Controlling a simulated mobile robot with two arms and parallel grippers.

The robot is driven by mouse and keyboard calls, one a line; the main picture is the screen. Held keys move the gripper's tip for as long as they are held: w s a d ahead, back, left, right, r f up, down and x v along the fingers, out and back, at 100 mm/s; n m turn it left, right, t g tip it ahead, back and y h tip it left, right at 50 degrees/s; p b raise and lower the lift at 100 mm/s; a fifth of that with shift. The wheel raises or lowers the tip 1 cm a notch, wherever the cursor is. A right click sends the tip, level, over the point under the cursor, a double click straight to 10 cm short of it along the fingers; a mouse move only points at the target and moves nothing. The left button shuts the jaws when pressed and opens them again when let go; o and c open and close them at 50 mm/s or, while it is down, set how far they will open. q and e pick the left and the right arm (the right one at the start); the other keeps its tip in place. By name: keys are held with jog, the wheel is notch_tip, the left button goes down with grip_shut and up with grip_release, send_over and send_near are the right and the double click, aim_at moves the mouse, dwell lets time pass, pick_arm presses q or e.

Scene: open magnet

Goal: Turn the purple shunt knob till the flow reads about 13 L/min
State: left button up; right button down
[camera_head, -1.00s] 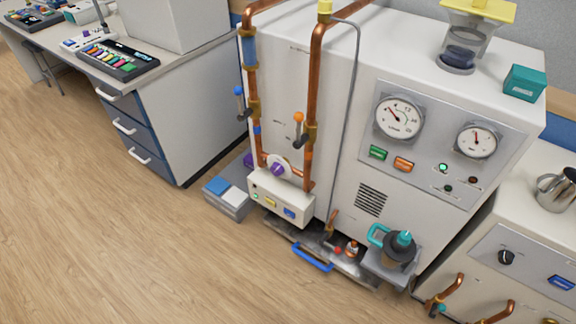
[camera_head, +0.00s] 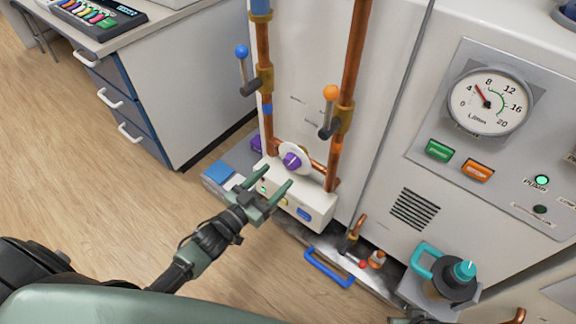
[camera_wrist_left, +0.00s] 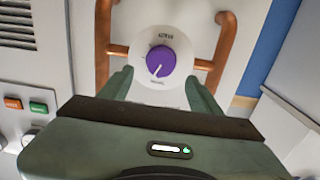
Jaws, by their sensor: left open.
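The purple shunt knob (camera_head: 292,160) sits on a round white dial plate between two copper pipes, low on the white cabinet. My left gripper (camera_head: 278,175) is open, just in front of and below the knob in the head view. In the left wrist view the knob (camera_wrist_left: 160,61) shows ahead, beyond and between the two green fingertips (camera_wrist_left: 160,85); its white pointer line aims down and slightly left. I see no contact with it. The flow gauge (camera_head: 488,103), marked L/min, has its red needle pointing up-left, between 4 and 8. My right gripper is not seen.
A blue-handled valve (camera_head: 242,65) and an orange-handled valve (camera_head: 331,105) stand on the pipes above the knob. A white box (camera_head: 310,205) with small coloured labels sits below it. Green (camera_head: 439,150) and orange (camera_head: 478,170) buttons lie under the gauge. A teal-handled jug (camera_head: 450,275) stands lower right.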

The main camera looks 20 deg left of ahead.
aim_at(289, 164)
pick_arm(q)
jog(key=shift+b+x, duration=0.35)
jog(key=shift+x, duration=2.35)
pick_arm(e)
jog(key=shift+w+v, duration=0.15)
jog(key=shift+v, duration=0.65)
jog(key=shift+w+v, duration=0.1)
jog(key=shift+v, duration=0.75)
pick_arm(q)
jog(key=c, duration=1.4)
